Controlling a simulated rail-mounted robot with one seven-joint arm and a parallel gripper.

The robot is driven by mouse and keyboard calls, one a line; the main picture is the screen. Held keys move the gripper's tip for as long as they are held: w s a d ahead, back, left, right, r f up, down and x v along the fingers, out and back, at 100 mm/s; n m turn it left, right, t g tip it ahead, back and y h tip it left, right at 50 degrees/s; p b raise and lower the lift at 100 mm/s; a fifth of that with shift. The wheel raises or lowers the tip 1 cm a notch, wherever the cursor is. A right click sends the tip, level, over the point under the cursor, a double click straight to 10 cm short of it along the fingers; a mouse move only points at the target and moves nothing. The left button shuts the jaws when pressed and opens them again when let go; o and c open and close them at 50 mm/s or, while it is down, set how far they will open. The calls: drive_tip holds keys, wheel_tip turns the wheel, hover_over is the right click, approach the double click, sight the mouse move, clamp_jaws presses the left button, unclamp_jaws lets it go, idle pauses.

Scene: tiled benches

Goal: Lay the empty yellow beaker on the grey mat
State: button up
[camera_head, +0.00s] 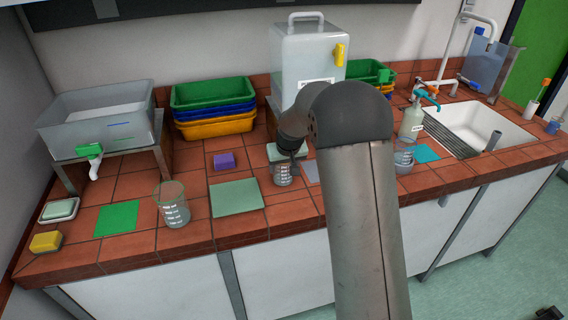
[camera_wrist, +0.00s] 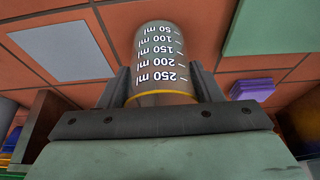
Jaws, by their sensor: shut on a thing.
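A clear beaker with a yellow rim and white volume marks (camera_wrist: 160,62) is between the two dark fingers of my gripper (camera_wrist: 162,85), which is shut on it. In the head view the held beaker (camera_head: 283,176) looks upright, just left of the grey mat; I cannot tell whether its base touches the bench. The plain grey mat (camera_head: 311,171) is partly hidden behind my arm; it also shows at the left of the wrist view (camera_wrist: 60,50). My gripper (camera_head: 285,163) is partly hidden by my wrist.
A grey-green mat (camera_head: 237,197) and purple sponge (camera_head: 224,160) lie left of the held beaker. A green-rimmed beaker (camera_head: 172,206) stands by a green mat (camera_head: 116,218). To the right are another beaker (camera_head: 404,158), a blue mat (camera_head: 425,153) and a bottle (camera_head: 411,122). A large container (camera_head: 308,60) stands behind.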

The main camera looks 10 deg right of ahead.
drive_tip(key=shift+f, duration=0.15)
drive_tip(key=o, duration=1)
drive_tip(key=shift+o, duration=0.2)
drive_tip(key=shift+r, duration=0.2)
